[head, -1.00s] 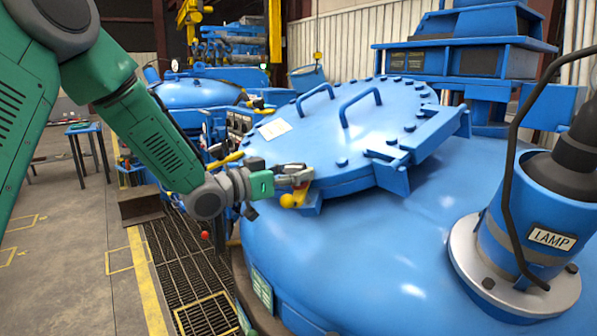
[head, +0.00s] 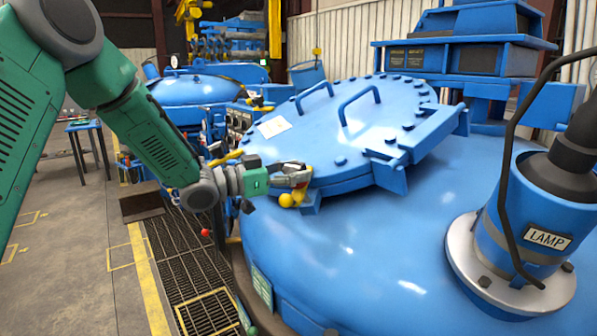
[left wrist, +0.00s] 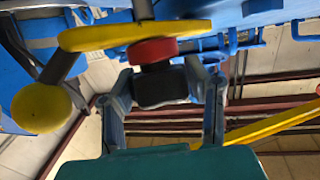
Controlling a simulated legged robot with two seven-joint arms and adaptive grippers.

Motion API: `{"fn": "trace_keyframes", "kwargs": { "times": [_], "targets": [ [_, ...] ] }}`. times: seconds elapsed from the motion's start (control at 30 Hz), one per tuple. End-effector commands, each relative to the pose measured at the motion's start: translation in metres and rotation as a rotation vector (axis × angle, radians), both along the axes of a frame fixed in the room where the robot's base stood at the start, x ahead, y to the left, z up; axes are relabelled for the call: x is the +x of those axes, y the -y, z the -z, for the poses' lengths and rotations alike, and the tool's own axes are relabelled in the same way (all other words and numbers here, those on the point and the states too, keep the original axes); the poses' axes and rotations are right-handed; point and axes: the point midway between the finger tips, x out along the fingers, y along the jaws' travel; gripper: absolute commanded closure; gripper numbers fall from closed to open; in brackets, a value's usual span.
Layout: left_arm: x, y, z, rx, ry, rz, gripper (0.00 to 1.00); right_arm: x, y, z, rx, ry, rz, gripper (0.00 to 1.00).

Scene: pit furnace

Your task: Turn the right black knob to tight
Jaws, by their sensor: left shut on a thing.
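In the head view my left gripper (head: 297,178) is at the left edge of the round blue lid (head: 375,150), beside small yellow parts (head: 292,199). The knob itself is hidden there behind the fingers. My right gripper is in neither view.
A lamp housing (head: 530,215) with a black cable stands at the right on the blue dome (head: 370,270). A yellow ball (left wrist: 41,108) on a dark rod is left of the knob in the wrist view. Floor grating (head: 190,255) lies at the lower left.

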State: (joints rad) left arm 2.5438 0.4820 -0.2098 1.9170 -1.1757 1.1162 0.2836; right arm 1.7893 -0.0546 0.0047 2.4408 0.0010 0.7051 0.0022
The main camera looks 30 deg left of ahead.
Motion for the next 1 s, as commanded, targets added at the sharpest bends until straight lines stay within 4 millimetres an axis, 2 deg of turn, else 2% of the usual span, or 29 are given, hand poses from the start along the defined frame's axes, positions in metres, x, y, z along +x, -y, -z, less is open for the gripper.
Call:
{"fn": "trace_keyframes", "kwargs": {
  "times": [0.07, 1.0],
  "targets": [
    [-0.0018, -0.0012, 0.0050, 0.005, -0.010, 0.009, 0.86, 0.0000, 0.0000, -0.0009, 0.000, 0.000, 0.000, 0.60],
    [-0.0016, -0.0015, 0.0050, 0.047, 0.010, 0.117, 0.86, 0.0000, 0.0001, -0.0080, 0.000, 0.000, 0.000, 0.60]
  ]
}}
